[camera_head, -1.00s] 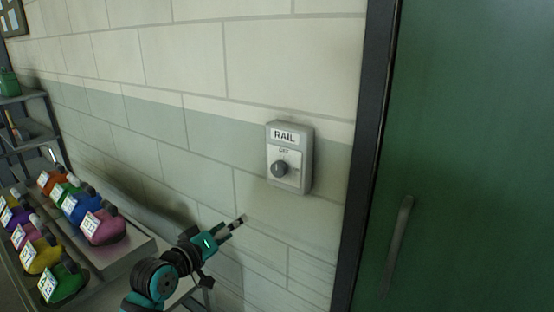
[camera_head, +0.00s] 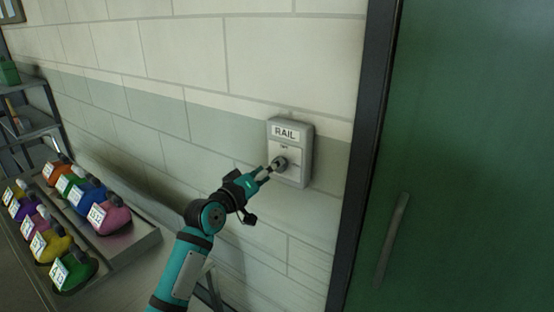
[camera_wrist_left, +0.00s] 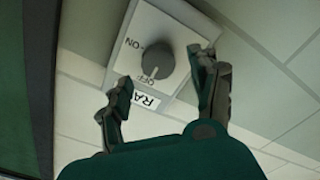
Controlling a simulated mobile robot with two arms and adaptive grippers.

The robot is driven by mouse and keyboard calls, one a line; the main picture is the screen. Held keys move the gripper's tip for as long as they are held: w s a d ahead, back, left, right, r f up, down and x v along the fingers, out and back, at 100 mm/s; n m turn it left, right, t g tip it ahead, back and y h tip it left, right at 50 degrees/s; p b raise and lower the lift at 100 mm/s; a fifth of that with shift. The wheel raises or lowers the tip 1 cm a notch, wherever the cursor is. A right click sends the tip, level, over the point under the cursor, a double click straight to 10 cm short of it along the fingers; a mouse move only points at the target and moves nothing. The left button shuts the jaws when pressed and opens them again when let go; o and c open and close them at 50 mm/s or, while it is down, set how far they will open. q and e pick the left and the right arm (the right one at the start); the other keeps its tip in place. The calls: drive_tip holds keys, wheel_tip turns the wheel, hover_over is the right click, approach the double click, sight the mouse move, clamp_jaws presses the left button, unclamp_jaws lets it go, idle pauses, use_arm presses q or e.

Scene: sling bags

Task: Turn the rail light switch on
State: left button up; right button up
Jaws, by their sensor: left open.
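The rail light switch (camera_head: 302,160) is a grey wall box with a white RAIL label (camera_head: 285,132) and a round dark knob (camera_head: 280,163). My left gripper (camera_head: 268,172) is at the box's left side, its fingertips close to the knob. In the left wrist view the box (camera_wrist_left: 165,30) appears upside down, with ON and OFF marks beside the knob (camera_wrist_left: 160,62). My left gripper (camera_wrist_left: 160,85) is open there, one finger on each side of the knob's line; I cannot tell whether either finger touches it. My right gripper is in neither view.
A green door (camera_head: 470,150) with a dark frame (camera_head: 360,150) and a handle (camera_head: 392,240) stands right of the switch. Several coloured sling bags (camera_head: 108,216) lie on a tray at the lower left. Dark shelves (camera_head: 30,133) stand behind them.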

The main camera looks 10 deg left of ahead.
sight(277, 172)
use_arm(q)
drive_tip(key=shift+p+x, duration=0.3)
drive_tip(key=shift+x, duration=1.7)
drive_tip(key=shift+c, duration=0.4)
drive_tip(key=c, duration=1.1)
